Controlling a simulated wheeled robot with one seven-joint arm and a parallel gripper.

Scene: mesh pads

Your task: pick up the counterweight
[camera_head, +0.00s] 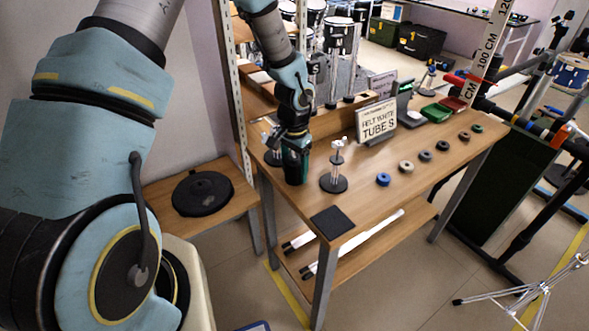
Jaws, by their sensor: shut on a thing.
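My gripper (296,158) is at the left end of the wooden table, pointing down, just left of a small stand. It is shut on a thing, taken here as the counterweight. A dark green shape shows at its lower end, but I cannot tell where the gripper stops and the held thing starts. The fingertips are not clear. I also cannot tell whether the held thing touches the tabletop.
A small stand with a black round base (333,183) is close to the right. A black square pad (332,222) lies at the table's near corner. A blue ring (383,179) and several dark rings run along the table (425,186). A sign (377,120) stands behind.

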